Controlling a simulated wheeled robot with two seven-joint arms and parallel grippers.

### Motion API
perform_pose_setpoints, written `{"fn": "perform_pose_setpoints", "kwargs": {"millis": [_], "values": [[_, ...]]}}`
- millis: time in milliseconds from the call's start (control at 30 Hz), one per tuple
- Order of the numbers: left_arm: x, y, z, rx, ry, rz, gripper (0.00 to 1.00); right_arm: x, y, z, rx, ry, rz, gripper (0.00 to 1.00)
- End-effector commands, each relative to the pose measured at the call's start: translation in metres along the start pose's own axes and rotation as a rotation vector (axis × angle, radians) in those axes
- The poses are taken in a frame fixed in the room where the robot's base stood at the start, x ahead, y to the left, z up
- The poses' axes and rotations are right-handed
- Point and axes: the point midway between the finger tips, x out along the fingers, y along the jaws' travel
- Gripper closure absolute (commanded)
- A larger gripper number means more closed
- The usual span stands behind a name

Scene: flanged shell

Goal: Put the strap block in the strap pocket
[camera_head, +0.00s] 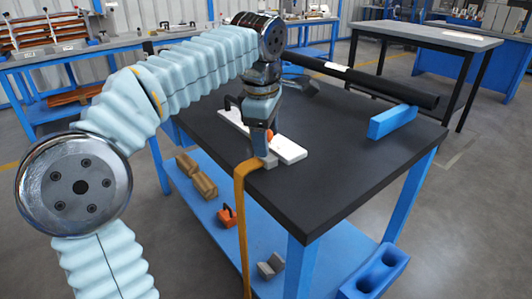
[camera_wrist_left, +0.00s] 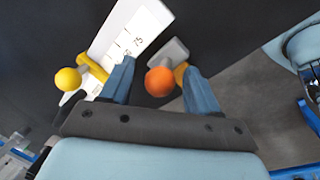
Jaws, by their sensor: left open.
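My left gripper (camera_head: 262,148) points down at the front edge of the dark tabletop, beside a white board (camera_head: 290,150). In the left wrist view its two blue fingers (camera_wrist_left: 158,70) are apart, with an orange ball knob (camera_wrist_left: 159,82) between them. A grey block (camera_head: 268,160) lies under the gripper at the table edge, and it also shows beyond the knob (camera_wrist_left: 174,48). An orange-yellow strap (camera_head: 240,215) runs from near this block down over the edge. The white board (camera_wrist_left: 132,30) carries dark marks. I cannot make out the strap pocket. My right gripper is out of view.
A yellow ball knob (camera_wrist_left: 68,79) stands beside the board. A long black tube (camera_head: 370,82) lies across the back, near a blue support (camera_head: 392,122). Brown blocks (camera_head: 196,178) and an orange item (camera_head: 227,216) sit on the lower shelf.

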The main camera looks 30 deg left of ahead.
Motion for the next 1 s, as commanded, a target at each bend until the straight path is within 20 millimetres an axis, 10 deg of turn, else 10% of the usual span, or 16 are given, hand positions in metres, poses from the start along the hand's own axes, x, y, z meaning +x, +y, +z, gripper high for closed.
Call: {"fn": "perform_pose_setpoints", "kwargs": {"millis": [233, 633, 1000], "values": [[0.0024, -0.0001, 0.0000, 0.000, 0.000, 0.000, 0.39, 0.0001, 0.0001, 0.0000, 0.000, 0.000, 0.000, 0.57], [0.0022, 0.0000, 0.0002, 0.000, 0.000, 0.000, 1.00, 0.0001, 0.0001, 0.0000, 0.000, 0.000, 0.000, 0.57], [-0.0039, 0.0017, 0.0004, 0.000, -0.001, 0.003, 1.00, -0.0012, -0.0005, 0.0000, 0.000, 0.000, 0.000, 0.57]]}}
